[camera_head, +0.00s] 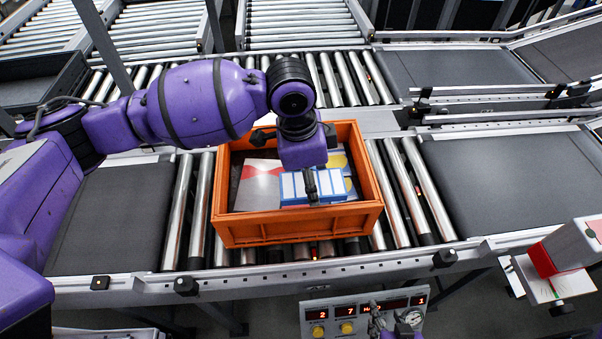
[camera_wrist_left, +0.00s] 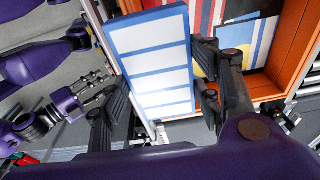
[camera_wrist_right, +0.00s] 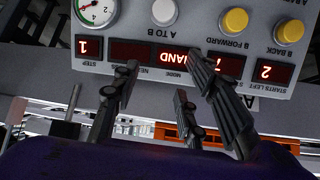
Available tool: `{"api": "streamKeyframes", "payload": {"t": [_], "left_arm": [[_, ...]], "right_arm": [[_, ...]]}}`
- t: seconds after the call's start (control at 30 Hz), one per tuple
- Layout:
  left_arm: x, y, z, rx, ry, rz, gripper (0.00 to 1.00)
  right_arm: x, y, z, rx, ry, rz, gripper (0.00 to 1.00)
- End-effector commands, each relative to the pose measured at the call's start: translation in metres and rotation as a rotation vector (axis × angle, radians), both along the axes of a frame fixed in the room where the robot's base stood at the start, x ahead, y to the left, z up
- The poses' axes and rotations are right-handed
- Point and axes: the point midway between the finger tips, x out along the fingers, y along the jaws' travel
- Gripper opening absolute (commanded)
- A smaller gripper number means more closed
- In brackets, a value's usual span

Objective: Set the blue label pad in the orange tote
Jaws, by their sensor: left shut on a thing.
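The blue label pad (camera_head: 292,189), with rows of white labels, shows over the inside of the orange tote (camera_head: 262,235) in the head view. My left gripper (camera_head: 311,187) reaches down from above and is shut on the pad. The pad (camera_wrist_left: 150,62) fills the space between its fingers in the left wrist view, and the tote (camera_wrist_left: 289,50) lies beyond at upper right. I cannot tell whether the pad touches what lies below it. My right gripper (camera_head: 393,320) is low in front of the control panel. Its fingers (camera_wrist_right: 168,78) are apart and empty in the right wrist view.
Flat red-and-white (camera_head: 259,184) and yellow-and-blue items lie in the tote. The tote stands on a roller conveyor (camera_head: 410,185) with dark belts on both sides. A control panel (camera_head: 365,312) with buttons and a gauge is at the front. A red-and-grey device (camera_head: 565,250) stands at right.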

Motion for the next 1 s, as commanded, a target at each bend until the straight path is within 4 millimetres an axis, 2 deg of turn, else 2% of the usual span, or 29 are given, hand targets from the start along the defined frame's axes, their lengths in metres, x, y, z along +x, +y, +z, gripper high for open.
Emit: {"api": "streamKeyframes", "payload": {"t": [0.1, 0.3, 0.5, 0.77, 1.0], "left_arm": [[0.029, -0.003, -0.017, 0.002, 0.006, 0.006, 0.28], [0.078, -0.010, -0.040, 0.002, 0.006, 0.006, 0.28], [0.105, -0.013, -0.077, 0.002, 0.006, 0.004, 0.28], [0.120, -0.014, -0.091, 0.000, 0.003, 0.005, 0.28], [0.123, -0.015, -0.122, 0.000, 0.003, 0.004, 0.28]], "right_arm": [[-0.008, -0.003, -0.009, -0.005, 0.019, -0.003, 0.40], [-0.010, -0.005, -0.012, -0.008, 0.019, -0.007, 0.40], [-0.004, -0.004, -0.011, -0.006, 0.007, -0.009, 0.40], [0.000, -0.002, -0.012, -0.003, 0.003, -0.012, 0.40], [-0.002, -0.003, -0.015, -0.004, 0.007, -0.013, 0.40]]}}
